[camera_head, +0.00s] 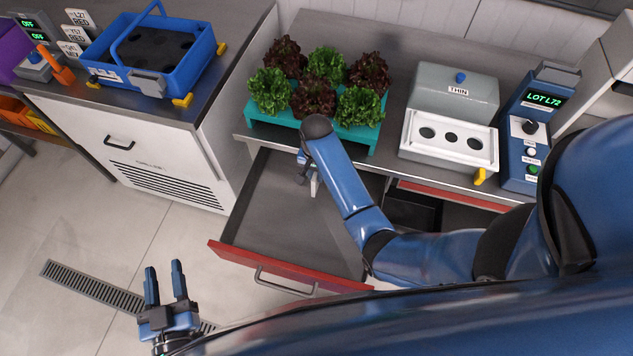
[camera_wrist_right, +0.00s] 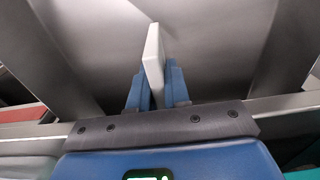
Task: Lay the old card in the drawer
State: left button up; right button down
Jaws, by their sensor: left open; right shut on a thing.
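My right gripper (camera_head: 306,174) is shut on a white card (camera_head: 315,187) and holds it on edge over the open drawer (camera_head: 270,235), which has a red front. The right wrist view shows the card (camera_wrist_right: 153,58) upright between the two blue fingers, with grey metal surfaces beyond it. I cannot tell whether the card touches the drawer floor. The right forearm hides part of the drawer. My left gripper (camera_head: 165,285) is open and empty, low at the left over the floor, in front of the drawer.
A teal tray (camera_head: 357,139) with several lettuces stands on the bench above the drawer. A grey box marked THIN (camera_head: 455,95) and a blue LOT L72 unit (camera_head: 525,130) stand to its right. A blue crate (camera_head: 150,60) sits on the left counter. The drawer's visible floor looks bare.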

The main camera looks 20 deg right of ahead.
jog(key=shift+f, duration=2.8)
jog(key=shift+f, duration=0.15)
jog(key=c, duration=1.1)
grip_release()
